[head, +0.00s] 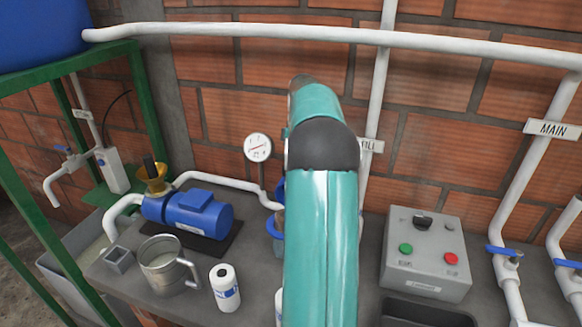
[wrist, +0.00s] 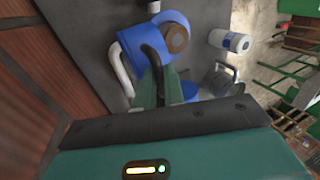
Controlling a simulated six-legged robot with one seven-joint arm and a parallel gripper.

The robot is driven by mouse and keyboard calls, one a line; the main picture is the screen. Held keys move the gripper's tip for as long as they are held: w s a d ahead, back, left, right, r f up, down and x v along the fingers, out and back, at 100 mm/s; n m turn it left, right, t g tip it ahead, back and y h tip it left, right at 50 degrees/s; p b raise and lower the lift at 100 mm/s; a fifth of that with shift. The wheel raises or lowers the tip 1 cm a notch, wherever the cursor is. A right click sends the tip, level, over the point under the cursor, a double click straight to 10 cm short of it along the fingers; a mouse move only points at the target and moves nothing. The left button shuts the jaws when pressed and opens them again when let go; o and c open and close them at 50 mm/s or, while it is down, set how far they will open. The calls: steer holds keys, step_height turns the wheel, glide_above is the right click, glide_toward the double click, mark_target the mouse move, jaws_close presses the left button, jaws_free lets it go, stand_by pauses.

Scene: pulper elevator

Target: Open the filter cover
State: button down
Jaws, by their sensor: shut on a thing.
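The blue filter cover (wrist: 133,47) shows in the wrist view as a round blue disc, with a dark curved handle (wrist: 154,56) on it. It appears tilted up beside the filter body (wrist: 170,18), whose blue rim surrounds a brown round inside. My gripper (wrist: 158,85) has its green fingers shut at the dark handle; the exact contact is small and partly hidden. In the head view my arm hides most of the filter, and only parts of its blue rim (head: 271,228) and a blue piece above it show. My gripper is hidden there.
A blue pump (head: 190,212), a metal jug (head: 165,265) and a white bottle (head: 225,288) stand left of my arm. A grey control box (head: 427,253) stands right. A pressure gauge (head: 257,147) and white pipes (head: 330,35) run close along the brick wall.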

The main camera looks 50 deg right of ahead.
steer(key=shift+d+f+y, duration=0.45)
steer(key=shift+d+y, duration=0.15)
steer(key=shift+d, duration=0.15)
steer(key=shift+d+g, duration=0.1)
steer(key=shift+g, duration=0.2)
steer(key=c, duration=1.5)
jaws_free()
steer(key=shift+s, duration=0.1)
steer(key=shift+c, duration=0.2)
steer(key=shift+o, duration=0.2)
steer(key=shift+w+r, duration=0.15)
steer(key=shift+w, duration=0.05)
steer(key=shift+r, duration=0.35)
step_height(320, 180, up, 2)
steer(key=shift+r, duration=0.2)
steer(key=s+a+r, duration=0.9)
steer(key=a+r, duration=0.1)
steer(key=shift+a, duration=0.4)
